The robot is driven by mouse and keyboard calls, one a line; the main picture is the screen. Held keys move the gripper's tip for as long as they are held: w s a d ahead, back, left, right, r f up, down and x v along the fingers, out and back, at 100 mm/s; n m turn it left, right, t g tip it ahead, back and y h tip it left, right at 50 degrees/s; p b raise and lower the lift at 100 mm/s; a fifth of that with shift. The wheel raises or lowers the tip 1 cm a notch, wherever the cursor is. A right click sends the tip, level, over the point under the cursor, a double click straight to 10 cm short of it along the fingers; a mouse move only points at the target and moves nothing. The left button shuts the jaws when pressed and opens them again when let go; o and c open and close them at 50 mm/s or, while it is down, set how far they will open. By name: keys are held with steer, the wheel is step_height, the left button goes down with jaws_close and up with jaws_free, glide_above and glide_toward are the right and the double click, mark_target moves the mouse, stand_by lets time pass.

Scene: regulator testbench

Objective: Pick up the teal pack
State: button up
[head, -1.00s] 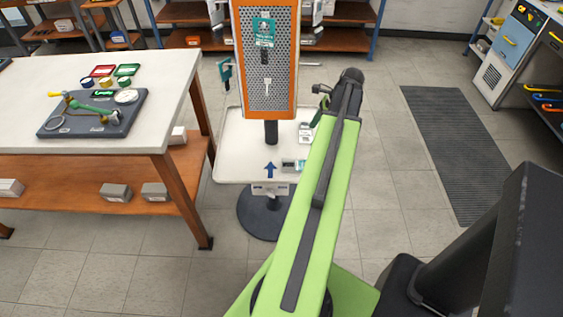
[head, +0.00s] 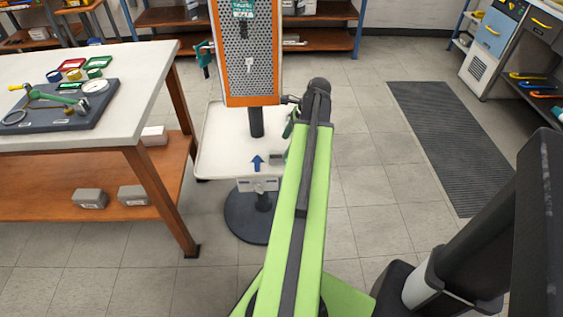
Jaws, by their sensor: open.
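A teal card-like piece (head: 242,9) hangs high on the perforated panel and is cut by the top edge of the head view. A small grey-and-teal pack (head: 277,157) lies on the white tray (head: 220,140) below the panel. My arm hides its right side, and I cannot tell which of the two is the teal pack. My gripper (head: 291,113) shows only partly behind the left side of my arm's far end, over the tray's right side. It is open and apart from both teal things.
The orange-framed panel (head: 247,65) rises on a post from the tray. A teal tool (head: 205,60) hangs at its left. A workbench (head: 130,115) with a dark board (head: 55,115) stands left. Floor is free around a grey mat (head: 445,140) at right.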

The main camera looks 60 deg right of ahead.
steer(key=b+x, duration=0.5)
steer(key=shift+s+a+f, duration=0.1)
steer(key=shift+s+f, duration=0.2)
steer(key=shift+s, duration=0.05)
steer(key=shift+r, duration=0.2)
steer(key=c, duration=1.5)
